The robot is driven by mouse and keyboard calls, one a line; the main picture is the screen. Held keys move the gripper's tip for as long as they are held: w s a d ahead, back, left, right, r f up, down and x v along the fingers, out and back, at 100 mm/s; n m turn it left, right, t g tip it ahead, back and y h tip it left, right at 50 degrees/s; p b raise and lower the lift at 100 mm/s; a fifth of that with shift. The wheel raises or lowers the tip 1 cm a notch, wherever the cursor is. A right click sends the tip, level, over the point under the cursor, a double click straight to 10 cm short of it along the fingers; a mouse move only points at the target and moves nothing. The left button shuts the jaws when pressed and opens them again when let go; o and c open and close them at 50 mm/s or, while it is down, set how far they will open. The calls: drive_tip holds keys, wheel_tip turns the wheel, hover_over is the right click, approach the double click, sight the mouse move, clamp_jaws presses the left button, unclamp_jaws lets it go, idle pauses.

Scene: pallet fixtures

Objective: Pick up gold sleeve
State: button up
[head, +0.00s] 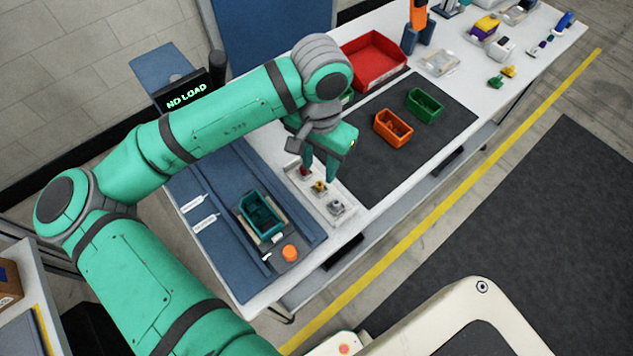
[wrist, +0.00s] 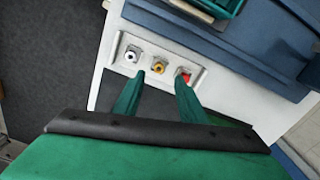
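The gold sleeve (head: 319,187) stands in the middle of a small light fixture plate (head: 346,218). In the wrist view the gold sleeve (wrist: 158,66) shows just ahead of the gap between my fingertips. My gripper (head: 320,170) is over the plate with its fingers pointing down. The wrist view shows my gripper (wrist: 160,78) open, with nothing between the fingers. A silver part (wrist: 131,55) sits on one side of the gold sleeve and a red part (wrist: 183,75) on the other. The right finger overlaps the red part in the wrist view; I cannot tell whether they touch.
An orange bin (head: 393,128) and a green bin (head: 425,105) stand on the dark mat (head: 365,180). A large red bin (head: 373,60) is behind.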

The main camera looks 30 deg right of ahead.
sight(319, 184)
drive_tip(key=shift+s+d+f, duration=0.2)
drive_tip(key=shift+s+f, duration=0.05)
drive_tip(key=shift+f, duration=0.5)
drive_tip(key=shift+w+a+f, duration=0.1)
drive_tip(key=shift+f, duration=1.25)
drive_tip(key=shift+w+a+f, duration=0.1)
drive_tip(key=shift+f, duration=1.2)
clamp_jaws()
